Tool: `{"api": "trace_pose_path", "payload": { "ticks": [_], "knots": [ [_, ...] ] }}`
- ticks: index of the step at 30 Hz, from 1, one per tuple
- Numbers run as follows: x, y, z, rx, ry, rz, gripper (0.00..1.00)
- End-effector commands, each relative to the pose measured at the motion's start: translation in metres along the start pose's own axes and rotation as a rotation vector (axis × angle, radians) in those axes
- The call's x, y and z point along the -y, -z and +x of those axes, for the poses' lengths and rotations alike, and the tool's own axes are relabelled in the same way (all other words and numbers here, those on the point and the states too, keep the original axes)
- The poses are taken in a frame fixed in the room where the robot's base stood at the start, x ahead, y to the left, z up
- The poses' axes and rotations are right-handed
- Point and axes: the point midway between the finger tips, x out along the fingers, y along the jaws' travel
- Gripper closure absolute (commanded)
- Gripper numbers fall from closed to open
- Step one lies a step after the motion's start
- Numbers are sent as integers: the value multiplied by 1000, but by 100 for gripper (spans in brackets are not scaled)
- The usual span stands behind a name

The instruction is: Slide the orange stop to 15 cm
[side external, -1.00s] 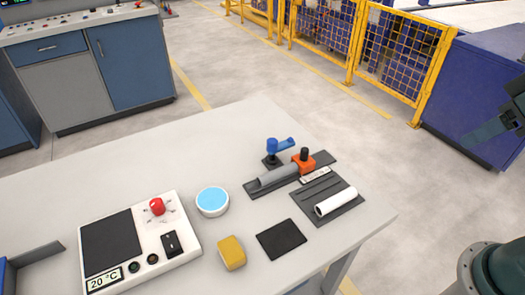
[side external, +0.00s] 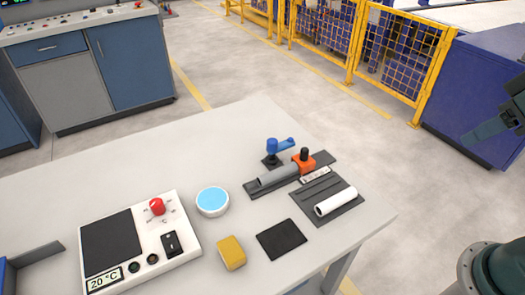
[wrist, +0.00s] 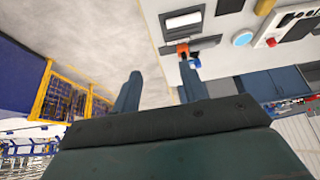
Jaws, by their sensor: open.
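The orange stop (side external: 304,164), with a black knob on top, sits on a dark rail (side external: 322,160) near the table's right edge. A grey pipe (side external: 278,174) lies on the rail to the left of the stop. A small white scale strip (side external: 316,175) lies in front of the rail; its marks are too small to read. In the wrist view the stop (wrist: 182,48) shows small, beyond my gripper (wrist: 160,82). My gripper is open and empty, well away from the stop.
A blue clamp (side external: 274,150) stands behind the rail. A white pipe (side external: 335,201) lies on a dark grooved mat (side external: 325,193). A black pad (side external: 281,239), a yellow sponge (side external: 231,252), a blue-topped round dish (side external: 212,201) and a heater panel (side external: 140,240) occupy the table front.

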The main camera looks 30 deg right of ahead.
Motion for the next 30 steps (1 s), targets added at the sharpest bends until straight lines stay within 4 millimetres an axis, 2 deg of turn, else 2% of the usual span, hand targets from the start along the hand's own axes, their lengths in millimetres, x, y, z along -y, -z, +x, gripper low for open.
{"api": "trace_pose_path", "payload": {
  "ticks": [8, 14, 23, 30],
  "knots": [
    [2, 21, 2, 32, 4, 11, 57],
    [6, 54, 9, 82, 8, 31, 57],
    [14, 108, 33, 163, 10, 65, 57],
    [23, 148, 64, 226, 7, 90, 57]
  ]
}}
